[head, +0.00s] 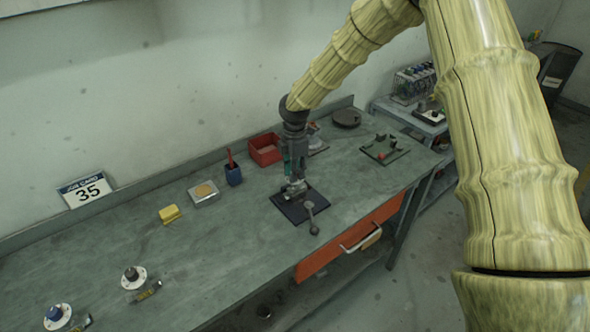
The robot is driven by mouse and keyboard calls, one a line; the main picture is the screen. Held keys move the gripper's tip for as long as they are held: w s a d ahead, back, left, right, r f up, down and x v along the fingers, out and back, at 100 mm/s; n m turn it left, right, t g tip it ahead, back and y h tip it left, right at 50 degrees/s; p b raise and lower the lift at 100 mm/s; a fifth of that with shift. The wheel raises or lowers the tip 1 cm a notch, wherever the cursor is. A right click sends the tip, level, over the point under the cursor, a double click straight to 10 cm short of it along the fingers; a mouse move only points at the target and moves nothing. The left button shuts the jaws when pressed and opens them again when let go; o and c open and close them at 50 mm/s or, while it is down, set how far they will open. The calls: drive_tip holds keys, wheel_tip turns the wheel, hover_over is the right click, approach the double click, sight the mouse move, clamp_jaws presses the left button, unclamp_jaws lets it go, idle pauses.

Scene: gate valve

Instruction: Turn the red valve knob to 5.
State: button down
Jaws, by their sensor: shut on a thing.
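My gripper (295,186) points down over a dark blue mat or plate (287,209) on the bench. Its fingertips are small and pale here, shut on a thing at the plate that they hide. I cannot make out a red valve knob or its scale. A grey lever-like piece with round ends (312,217) lies or stands at the plate's front right, close to the fingers. At the front left are a black knob on a white disc (132,283) and a blue knob on a white disc (54,323).
A red bin (264,150), blue pen cup (233,175), pale box (203,195) and yellow block (169,214) stand behind and left. An orange drawer (330,254) fronts the bench. A job card (87,191) reads 35.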

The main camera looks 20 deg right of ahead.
drive_tip(key=shift+n, duration=0.5)
drive_tip(key=c, duration=1.2)
unclamp_jaws()
wheel_tip(320, 180, up, 12)
